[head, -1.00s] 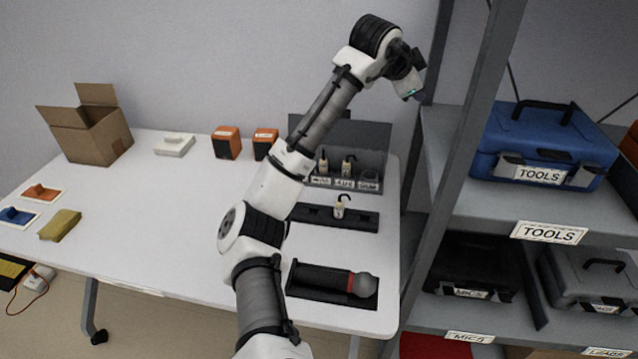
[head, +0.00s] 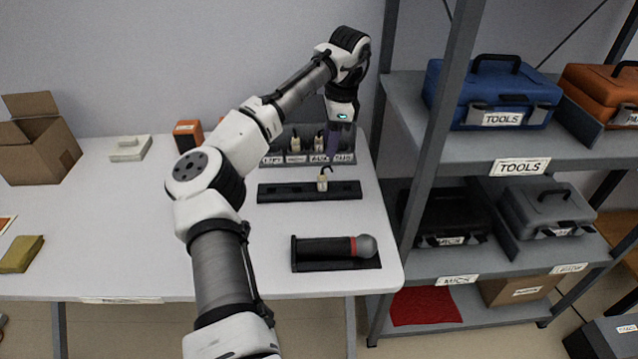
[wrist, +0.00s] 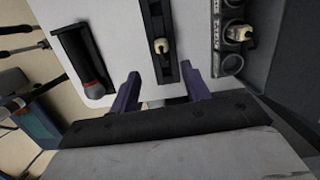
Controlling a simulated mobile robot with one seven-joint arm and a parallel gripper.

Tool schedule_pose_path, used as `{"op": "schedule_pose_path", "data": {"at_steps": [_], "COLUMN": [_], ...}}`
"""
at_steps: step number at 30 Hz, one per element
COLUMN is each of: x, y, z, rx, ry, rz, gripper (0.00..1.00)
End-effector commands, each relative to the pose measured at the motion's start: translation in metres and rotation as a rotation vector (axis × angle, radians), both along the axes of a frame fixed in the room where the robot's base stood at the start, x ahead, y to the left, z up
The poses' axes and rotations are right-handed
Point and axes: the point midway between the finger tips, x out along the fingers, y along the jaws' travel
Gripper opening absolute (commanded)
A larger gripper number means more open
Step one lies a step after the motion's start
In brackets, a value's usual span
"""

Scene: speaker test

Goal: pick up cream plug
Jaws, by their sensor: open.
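A cream plug (head: 323,184) with a dark hooked cable stands upright in the black strip (head: 275,193) on the white table. In the wrist view the plug (wrist: 161,46) sits in the strip (wrist: 152,20), ahead of and apart from my fingertips. My gripper (head: 336,138) is above the right end of the labelled grey rack (head: 345,158) at the table's back, beyond the plug. In the wrist view my gripper (wrist: 163,80) has its two purple fingers spread, with no object held between them. More cream plugs (head: 295,144) stand in the rack.
A black microphone with a grey head (head: 366,246) lies in a dark holder in front of the strip. A metal shelf post (head: 432,130) rises close to the table's right edge. The table's left middle (head: 110,210) is clear.

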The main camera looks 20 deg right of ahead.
Motion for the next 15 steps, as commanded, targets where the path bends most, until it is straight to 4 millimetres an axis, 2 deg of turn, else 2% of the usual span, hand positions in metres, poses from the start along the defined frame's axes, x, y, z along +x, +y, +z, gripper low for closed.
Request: {"op": "schedule_pose_path", "data": {"at_steps": [3,7,15], "x": [0.001,0.002,0.003], "y": [0.005,0.007,0.010], "z": [-0.025,-0.047,-0.067], "rx": [0.001,-0.001,-0.001], "ry": [0.002,0.001,0.000], "rz": [0.001,0.000,0.000], "gripper": [0.47,0.47,0.47]}}
